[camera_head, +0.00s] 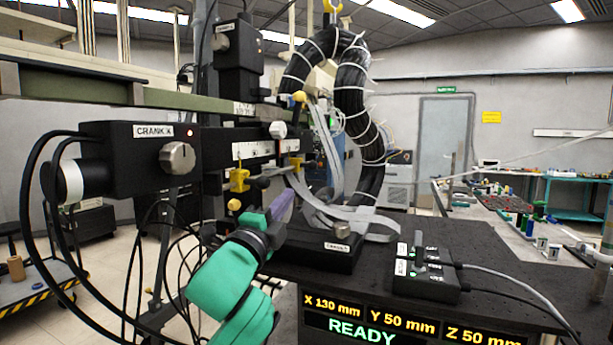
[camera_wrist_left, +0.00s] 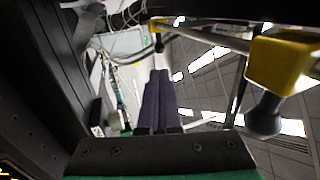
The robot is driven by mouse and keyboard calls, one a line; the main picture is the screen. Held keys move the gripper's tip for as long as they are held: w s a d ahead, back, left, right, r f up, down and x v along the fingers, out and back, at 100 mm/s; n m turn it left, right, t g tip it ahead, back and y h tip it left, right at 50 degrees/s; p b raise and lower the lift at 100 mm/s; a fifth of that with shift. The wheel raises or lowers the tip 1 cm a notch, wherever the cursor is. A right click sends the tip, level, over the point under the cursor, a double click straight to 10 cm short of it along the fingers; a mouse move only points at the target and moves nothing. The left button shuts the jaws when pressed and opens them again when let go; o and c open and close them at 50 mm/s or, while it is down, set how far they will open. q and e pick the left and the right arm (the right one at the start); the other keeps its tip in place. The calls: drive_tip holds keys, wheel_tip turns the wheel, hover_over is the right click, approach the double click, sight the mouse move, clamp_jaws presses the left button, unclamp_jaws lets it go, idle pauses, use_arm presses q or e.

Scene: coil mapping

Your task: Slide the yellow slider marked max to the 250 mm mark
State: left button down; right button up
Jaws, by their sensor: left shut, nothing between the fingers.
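Two yellow sliders sit along the white scale (camera_head: 262,149) in the head view. One yellow slider (camera_head: 239,180) is at its left part, with a round yellow knob below it. The other yellow slider (camera_head: 296,162) is further right. I cannot read which is marked max, nor the scale's numbers. My left gripper (camera_head: 287,198) is below and right of the left slider, its purple fingers shut and empty. In the left wrist view the shut fingers (camera_wrist_left: 159,85) point up the picture, apart from a yellow block (camera_wrist_left: 285,65) with a dark knob at the right.
The crank X box (camera_head: 150,158) stands at the left with loose black cables. A thick black cable loop (camera_head: 352,90) and grey ribbon cables hang behind the gripper. A black switch box (camera_head: 427,275) sits on the dark table. The display (camera_head: 370,318) reads X 130 mm and READY.

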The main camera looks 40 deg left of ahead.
use_arm(q)
wheel_tip(320, 180, up, 2)
drive_tip(key=w+p, duration=0.2)
drive_tip(key=w, duration=0.1)
drive_tip(key=p, duration=0.1)
approach(312, 168)
drive_tip(key=x, duration=0.3)
drive_tip(key=p+x, duration=0.2)
drive_tip(key=x, duration=0.1)
drive_tip(key=shift+s+a+r, duration=0.1)
drive_tip(key=shift+w+r, duration=0.15)
drive_tip(key=shift+w, duration=0.25)
drive_tip(key=shift+w+a, duration=0.1)
use_arm(e)
wheel_tip(312, 168, up, 6)
drive_tip(key=s+d, duration=0.1)
drive_tip(key=shift+s, duration=0.4)
drive_tip(key=shift+d+f, duration=0.1)
